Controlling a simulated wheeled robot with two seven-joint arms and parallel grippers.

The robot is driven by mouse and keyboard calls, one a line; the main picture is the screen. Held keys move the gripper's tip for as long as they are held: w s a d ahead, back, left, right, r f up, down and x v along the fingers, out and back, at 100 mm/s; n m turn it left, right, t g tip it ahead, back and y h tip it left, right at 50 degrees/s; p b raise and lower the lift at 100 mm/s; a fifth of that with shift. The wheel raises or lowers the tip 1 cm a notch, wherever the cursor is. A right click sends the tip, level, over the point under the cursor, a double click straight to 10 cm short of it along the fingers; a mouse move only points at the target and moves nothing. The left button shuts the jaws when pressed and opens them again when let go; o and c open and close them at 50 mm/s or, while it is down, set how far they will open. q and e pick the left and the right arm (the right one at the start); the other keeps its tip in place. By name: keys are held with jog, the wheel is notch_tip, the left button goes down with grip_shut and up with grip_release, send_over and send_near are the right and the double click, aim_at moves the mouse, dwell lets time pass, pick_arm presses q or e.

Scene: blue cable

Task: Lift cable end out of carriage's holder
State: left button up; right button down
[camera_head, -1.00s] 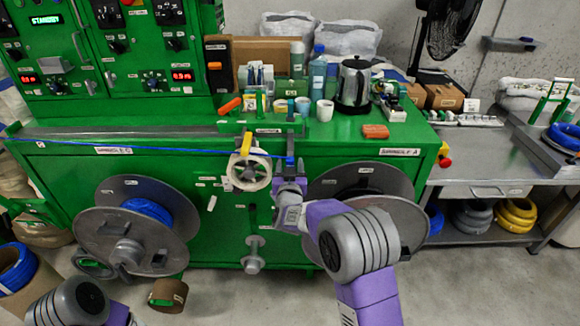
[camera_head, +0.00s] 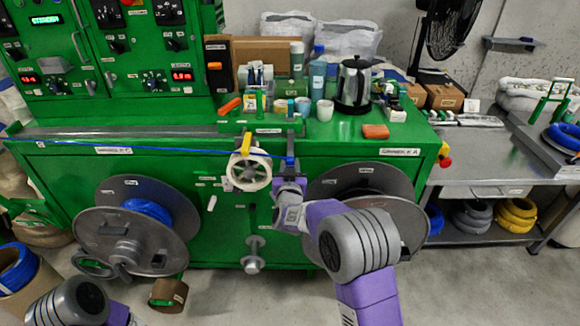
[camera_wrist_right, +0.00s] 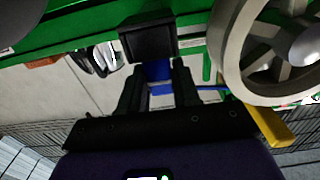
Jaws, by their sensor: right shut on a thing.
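The blue cable (camera_head: 200,150) runs along the front of the green machine, from the left to the carriage. Its blue end (camera_head: 290,161) is at my right gripper (camera_head: 289,174), below the carriage. In the right wrist view, the fingers (camera_wrist_right: 158,88) are shut on the blue cable end (camera_wrist_right: 158,72). A black block, seemingly the carriage's holder (camera_wrist_right: 148,38), sits right against the blue piece. I cannot tell whether the end is still inside it. My left gripper is out of view; only part of its arm shows at the lower left.
A pale spoked wheel (camera_head: 249,170) is close beside the right gripper and also shows in the right wrist view (camera_wrist_right: 275,50). Two large grey reels (camera_head: 90,215) flank the area. Cups, bottles and a kettle (camera_head: 354,85) stand on the machine top.

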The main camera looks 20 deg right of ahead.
jog(key=shift+r+p, duration=0.65)
jog(key=shift+r, duration=0.35)
dwell(1.1)
jog(key=shift+r+p, duration=2)
jog(key=shift+r, duration=0.8)
